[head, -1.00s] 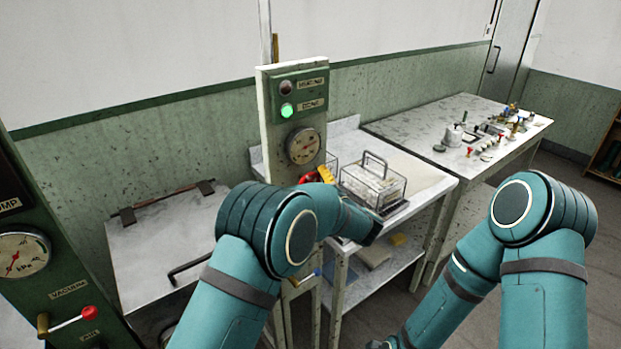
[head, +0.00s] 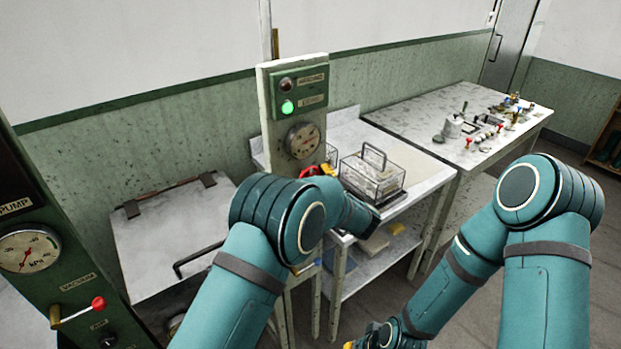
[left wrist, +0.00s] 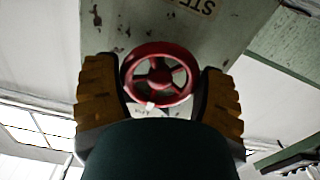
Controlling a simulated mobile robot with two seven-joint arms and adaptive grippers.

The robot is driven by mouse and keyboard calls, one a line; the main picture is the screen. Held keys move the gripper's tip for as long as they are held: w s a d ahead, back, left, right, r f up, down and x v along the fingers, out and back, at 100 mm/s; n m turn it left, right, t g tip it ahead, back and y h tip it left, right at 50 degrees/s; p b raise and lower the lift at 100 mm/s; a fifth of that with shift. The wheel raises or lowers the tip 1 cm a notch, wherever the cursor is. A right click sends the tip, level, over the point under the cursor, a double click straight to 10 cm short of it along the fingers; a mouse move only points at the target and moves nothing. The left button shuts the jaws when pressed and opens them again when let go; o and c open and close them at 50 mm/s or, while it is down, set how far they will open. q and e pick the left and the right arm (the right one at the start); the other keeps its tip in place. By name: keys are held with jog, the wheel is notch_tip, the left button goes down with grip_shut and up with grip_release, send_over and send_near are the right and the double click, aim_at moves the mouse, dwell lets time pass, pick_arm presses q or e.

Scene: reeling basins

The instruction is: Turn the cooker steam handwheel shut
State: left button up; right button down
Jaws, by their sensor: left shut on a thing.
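The red cooker steam handwheel (left wrist: 158,76) shows in the left wrist view, with spokes and a small white mark on its lower rim. In the head view only a bit of its red rim (head: 311,171) shows below the gauge on the green-fronted post; my left arm hides the rest. My left gripper (left wrist: 160,88) has one yellow-and-black finger on each side of the wheel and is shut on it. In the head view just a yellow part of that gripper (head: 328,170) shows. My right gripper (head: 352,345) is barely in frame at the bottom edge; its jaws cannot be made out.
The post carries a round gauge (head: 302,141), a dark lamp and a lit green lamp (head: 287,107). A wire basket (head: 372,175) stands on a bench just right of the wheel. A lidded basin (head: 165,235) lies left. A vacuum panel (head: 70,270) stands near left.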

pick_arm(q)
jog(key=o, duration=1.1)
jog(key=shift+s+d, duration=0.1)
jog(key=v, duration=1.1)
jog(key=shift+s+d, duration=0.2)
jog(key=shift+s, duration=0.15)
